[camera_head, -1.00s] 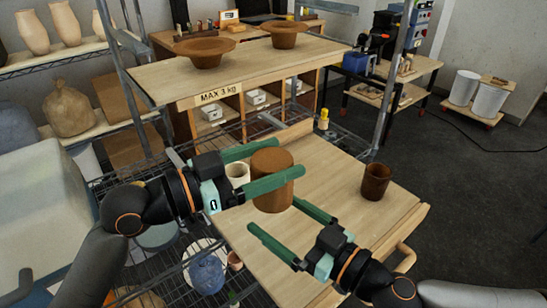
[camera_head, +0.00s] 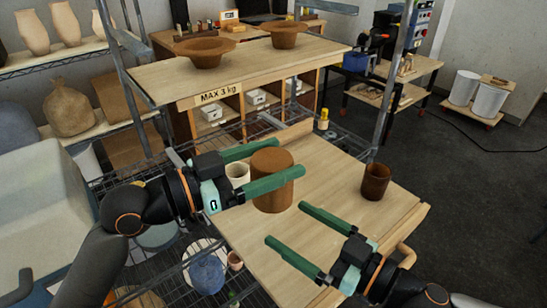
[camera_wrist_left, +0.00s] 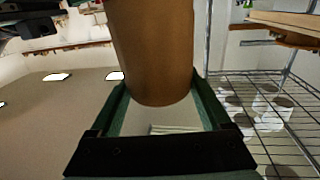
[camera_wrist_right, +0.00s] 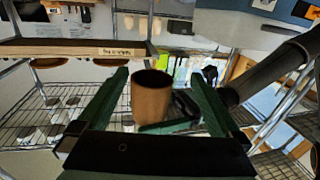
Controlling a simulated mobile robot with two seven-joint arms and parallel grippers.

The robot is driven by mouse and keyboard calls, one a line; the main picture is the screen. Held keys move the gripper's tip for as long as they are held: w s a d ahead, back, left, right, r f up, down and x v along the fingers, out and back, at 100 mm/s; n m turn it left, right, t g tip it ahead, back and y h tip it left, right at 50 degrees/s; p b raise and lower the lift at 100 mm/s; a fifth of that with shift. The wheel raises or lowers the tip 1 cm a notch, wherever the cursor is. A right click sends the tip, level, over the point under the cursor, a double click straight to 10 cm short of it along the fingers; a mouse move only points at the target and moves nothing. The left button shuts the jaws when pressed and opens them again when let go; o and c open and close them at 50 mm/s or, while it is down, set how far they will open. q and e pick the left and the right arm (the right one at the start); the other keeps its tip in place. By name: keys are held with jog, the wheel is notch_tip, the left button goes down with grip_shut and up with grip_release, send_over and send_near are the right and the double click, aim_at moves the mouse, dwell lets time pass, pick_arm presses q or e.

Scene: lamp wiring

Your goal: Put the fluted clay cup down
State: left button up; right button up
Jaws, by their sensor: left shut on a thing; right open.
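The clay cup (camera_head: 272,182) is a brown, upright cylinder over the wooden board. No fluting can be made out at this size. My left gripper (camera_head: 290,158) is shut on it, with one green finger on each side. It fills the upper middle of the left wrist view (camera_wrist_left: 152,50). I cannot tell whether its base touches the board. My right gripper (camera_head: 285,223) is open and empty, in front of the cup and apart from it. In the right wrist view the cup (camera_wrist_right: 151,98) appears beyond and between the open fingers.
The wooden board (camera_head: 335,205) has a dark brown cup (camera_head: 375,181) standing at its right. A white cup (camera_head: 237,174) is just left of the held cup. A shelf (camera_head: 240,70) with two brown bowls is behind. The board's middle right is clear.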

jog(key=w+d+f+m+t+h, duration=0.1)
jog(key=d+f+m+t+h, duration=0.1)
jog(key=d+m+h, duration=0.3)
jog(key=w+d+f+m+t+h, duration=0.1)
jog(key=d+m+t+h, duration=0.3)
jog(key=d+h, duration=0.4)
jog(key=shift+d+f+m+h, duration=0.45)
jog(key=shift+d+f, duration=0.25)
jog(key=shift+d, duration=0.55)
pick_arm(q)
jog(key=shift+r, duration=0.1)
